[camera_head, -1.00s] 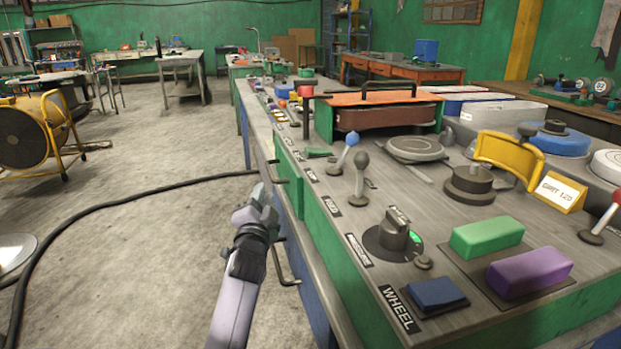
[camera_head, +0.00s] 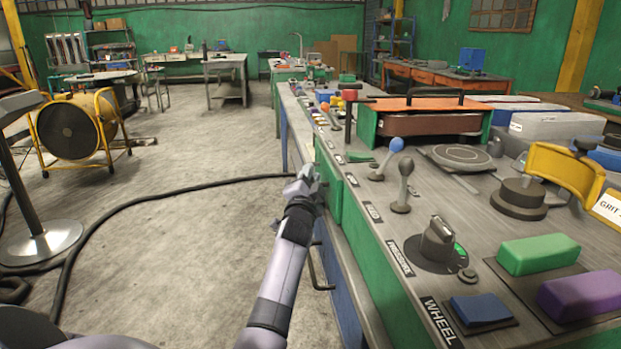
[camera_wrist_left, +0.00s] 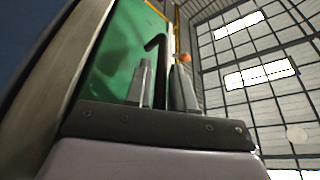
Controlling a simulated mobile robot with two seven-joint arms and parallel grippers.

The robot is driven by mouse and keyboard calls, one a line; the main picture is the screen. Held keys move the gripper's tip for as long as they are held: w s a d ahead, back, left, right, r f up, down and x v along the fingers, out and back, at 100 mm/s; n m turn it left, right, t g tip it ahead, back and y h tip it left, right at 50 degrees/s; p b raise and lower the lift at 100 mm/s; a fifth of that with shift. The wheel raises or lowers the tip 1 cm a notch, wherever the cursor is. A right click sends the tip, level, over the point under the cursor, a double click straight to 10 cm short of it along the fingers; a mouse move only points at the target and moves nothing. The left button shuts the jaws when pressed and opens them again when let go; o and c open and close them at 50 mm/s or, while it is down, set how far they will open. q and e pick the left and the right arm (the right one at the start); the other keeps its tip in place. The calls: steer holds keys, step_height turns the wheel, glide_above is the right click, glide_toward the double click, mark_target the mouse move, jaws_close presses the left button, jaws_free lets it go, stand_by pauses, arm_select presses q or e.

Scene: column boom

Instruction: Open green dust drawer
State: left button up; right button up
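The green drawer front (camera_head: 327,180) is on the side of the long bench, left of the control panel. My left gripper (camera_head: 304,180) is beside it, its fingers pointing away from me along the bench side. In the left wrist view the green face (camera_wrist_left: 118,50) fills the left, with a dark bent handle (camera_wrist_left: 160,42) on it. The two fingers (camera_wrist_left: 163,80) are parted, and the handle's bar shows in line with the gap between them. I cannot tell whether they touch it. The drawer looks shut. My right gripper is out of view.
Another dark handle (camera_head: 318,267) sticks out lower on the bench side. The bench top (camera_head: 385,225) carries levers, a knob and coloured blocks. A black cable (camera_head: 150,203) crosses the floor. A yellow-framed fan (camera_head: 75,130) stands left.

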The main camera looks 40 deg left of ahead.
arm_select(q)
jaws_close()
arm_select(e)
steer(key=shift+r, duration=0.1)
arm_select(q)
steer(key=s+a+p, duration=0.7)
steer(key=s+a, duration=0.5)
steer(key=s, duration=0.3)
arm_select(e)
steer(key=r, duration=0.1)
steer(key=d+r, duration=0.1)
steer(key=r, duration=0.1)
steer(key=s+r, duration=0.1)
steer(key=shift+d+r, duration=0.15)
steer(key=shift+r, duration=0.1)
arm_select(q)
steer(key=shift+s, duration=0.1)
jaws_free()
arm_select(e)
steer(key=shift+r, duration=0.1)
